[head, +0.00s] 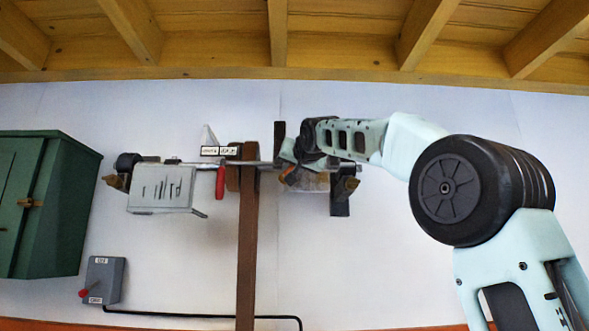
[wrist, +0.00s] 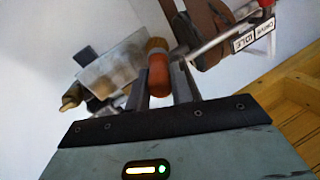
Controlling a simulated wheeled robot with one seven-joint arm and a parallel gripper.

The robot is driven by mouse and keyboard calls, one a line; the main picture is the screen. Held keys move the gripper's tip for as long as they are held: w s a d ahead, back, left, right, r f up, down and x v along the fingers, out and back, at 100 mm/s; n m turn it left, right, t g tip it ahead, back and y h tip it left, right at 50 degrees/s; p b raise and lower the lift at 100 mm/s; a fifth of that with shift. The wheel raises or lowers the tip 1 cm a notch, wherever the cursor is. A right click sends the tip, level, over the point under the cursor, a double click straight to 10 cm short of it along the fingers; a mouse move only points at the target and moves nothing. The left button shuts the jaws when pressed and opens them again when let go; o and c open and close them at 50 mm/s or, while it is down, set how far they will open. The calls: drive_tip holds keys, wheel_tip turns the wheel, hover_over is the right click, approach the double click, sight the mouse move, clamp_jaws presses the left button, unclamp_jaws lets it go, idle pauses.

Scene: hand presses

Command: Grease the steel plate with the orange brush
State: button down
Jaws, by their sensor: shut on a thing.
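The orange brush (wrist: 158,75) is between the two fingers of my gripper (wrist: 164,88) in the wrist view, its tan bristle end pointing away from my palm. In the head view a small orange bit of the brush (head: 292,179) shows at my gripper (head: 290,168). A pale grey plate, seemingly the steel plate (wrist: 112,66), lies beside the bristles in the wrist view. It shows in the head view (head: 318,183) partly behind my gripper. I cannot tell whether the bristles touch it.
A brown post (head: 246,255) stands left of my gripper, with a red handle (head: 220,182) and a small sign (head: 220,151) near it. A grey slotted box (head: 160,190) is further left. A green cabinet (head: 65,205) and a switch box (head: 103,279) are at far left.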

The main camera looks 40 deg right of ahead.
drive_tip(key=s+d+b, duration=0.1)
drive_tip(key=s+d, duration=0.6)
drive_tip(key=d, duration=0.5)
drive_tip(key=shift+s, duration=0.4)
idle(0.8)
drive_tip(key=shift+a, duration=0.1)
drive_tip(key=shift+w+a+p, duration=0.1)
drive_tip(key=shift+w+a, duration=1.2)
drive_tip(key=shift+a, duration=0.65)
drive_tip(key=shift+w+a+p, duration=0.15)
drive_tip(key=shift+w+a, duration=1.15)
drive_tip(key=shift+a, duration=0.65)
drive_tip(key=shift+w+a+p, duration=0.1)
drive_tip(key=shift+w+a, duration=1.2)
drive_tip(key=shift+a, duration=0.65)
drive_tip(key=shift+s+a, duration=0.1)
